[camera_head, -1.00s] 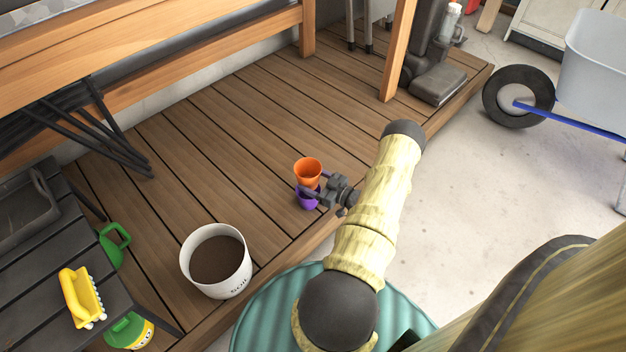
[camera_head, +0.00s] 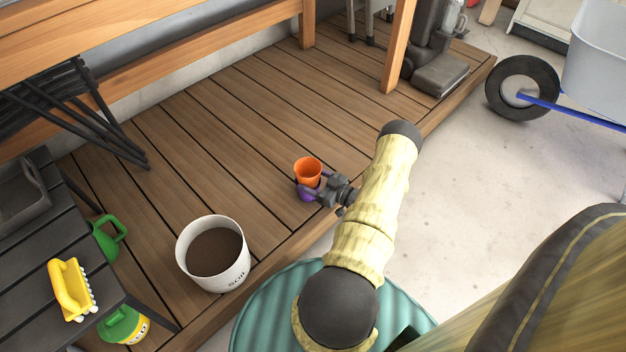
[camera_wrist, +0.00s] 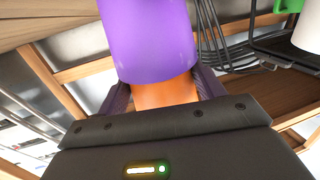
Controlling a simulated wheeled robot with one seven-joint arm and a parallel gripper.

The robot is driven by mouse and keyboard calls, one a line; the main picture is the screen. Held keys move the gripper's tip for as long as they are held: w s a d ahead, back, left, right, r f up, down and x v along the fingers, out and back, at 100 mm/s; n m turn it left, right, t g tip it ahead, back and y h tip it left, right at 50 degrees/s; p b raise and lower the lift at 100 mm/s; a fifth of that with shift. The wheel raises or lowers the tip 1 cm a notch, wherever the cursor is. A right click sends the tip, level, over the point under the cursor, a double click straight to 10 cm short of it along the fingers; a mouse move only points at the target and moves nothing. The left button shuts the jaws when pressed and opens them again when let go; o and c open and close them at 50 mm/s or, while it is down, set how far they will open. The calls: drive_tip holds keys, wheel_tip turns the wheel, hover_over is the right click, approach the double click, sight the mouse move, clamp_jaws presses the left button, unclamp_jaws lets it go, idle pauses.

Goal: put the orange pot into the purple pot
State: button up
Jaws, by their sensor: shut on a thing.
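The orange pot (camera_head: 308,168) is upright with its open rim up, directly above the purple pot (camera_head: 306,194) on the wooden deck. My gripper (camera_head: 313,183) reaches in from the right and is shut on the orange pot. In the wrist view the orange pot (camera_wrist: 165,94) shows between my two fingers (camera_wrist: 162,88). The purple pot (camera_wrist: 150,38) fills the top middle there, and its edge overlaps the orange pot. The orange pot's lower end is hidden at the purple pot, so I cannot tell how deep it sits.
A white bucket of soil (camera_head: 197,279) stands on the deck to the left. A dark slatted table (camera_head: 45,255) with a yellow brush (camera_head: 70,290) is at far left, near a green container (camera_head: 122,328). A wheelbarrow (camera_head: 596,70) is at far right. The deck behind the pots is clear.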

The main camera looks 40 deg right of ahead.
drive_tip(key=o, duration=1.2)
drive_tip(key=shift+c, duration=0.2)
drive_tip(key=f+p+v, duration=0.1)
drive_tip(key=p+v, duration=0.5)
drive_tip(key=v, duration=1.1)
drive_tip(key=shift+s+r, duration=0.2)
drive_tip(key=shift+r, duration=0.25)
